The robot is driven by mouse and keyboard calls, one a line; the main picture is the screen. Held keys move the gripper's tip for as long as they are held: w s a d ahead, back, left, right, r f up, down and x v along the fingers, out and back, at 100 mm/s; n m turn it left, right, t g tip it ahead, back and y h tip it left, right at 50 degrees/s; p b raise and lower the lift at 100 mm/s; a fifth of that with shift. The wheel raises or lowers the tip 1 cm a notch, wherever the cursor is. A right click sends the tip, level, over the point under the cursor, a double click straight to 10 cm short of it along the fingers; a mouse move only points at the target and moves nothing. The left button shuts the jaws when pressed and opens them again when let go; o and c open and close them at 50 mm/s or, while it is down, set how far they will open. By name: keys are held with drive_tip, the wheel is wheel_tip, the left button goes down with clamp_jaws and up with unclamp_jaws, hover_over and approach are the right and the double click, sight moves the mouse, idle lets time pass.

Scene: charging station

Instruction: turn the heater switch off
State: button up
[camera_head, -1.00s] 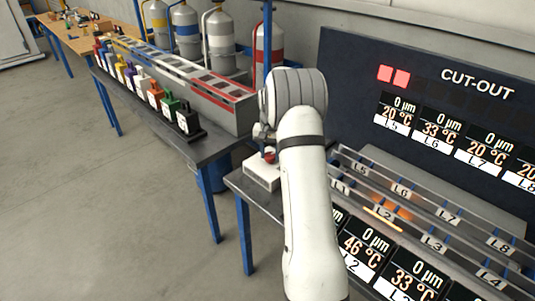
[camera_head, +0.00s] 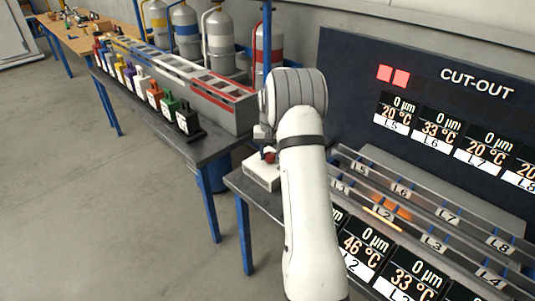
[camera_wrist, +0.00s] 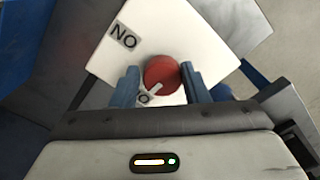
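The heater switch is a white box (camera_head: 262,172) with a red round knob (camera_head: 269,157) at the near table's left corner. In the wrist view, the red knob (camera_wrist: 160,72) has a white pointer mark aimed to the lower left, at a label that is partly hidden. A second label, reading as NO in this view, is at the box's upper left. My gripper (camera_wrist: 161,78) is open, with one blue finger on each side of the knob and a slim gap visible at the left. In the head view it is just above the knob, partly hidden by my arm.
A dark panel (camera_head: 430,75) marked CUT-OUT, with two lit red squares, stands behind the table. Rails with L-labels (camera_head: 440,215) and temperature displays lie to the right. Another table holds a row of coloured blocks (camera_head: 155,95). Gas cylinders (camera_head: 220,40) stand behind it.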

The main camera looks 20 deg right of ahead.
sight(270, 155)
drive_tip(key=o, duration=0.4)
drive_tip(key=shift+d+r, duration=0.1)
drive_tip(key=shift+r, duration=3.85)
drive_tip(key=s+a+r+n+t, duration=0.1)
drive_tip(key=s+a+r+n, duration=0.1)
drive_tip(key=s+a+r, duration=1)
drive_tip(key=s+a+f+n+t, duration=0.1)
drive_tip(key=s+a, duration=0.3)
drive_tip(key=s, duration=0.7)
drive_tip(key=s+a+f+n+p, duration=0.1)
drive_tip(key=s+a, duration=0.3)
drive_tip(key=s, duration=0.7)
drive_tip(key=shift+s+f+n+t, duration=0.4)
drive_tip(key=shift+f, duration=0.4)
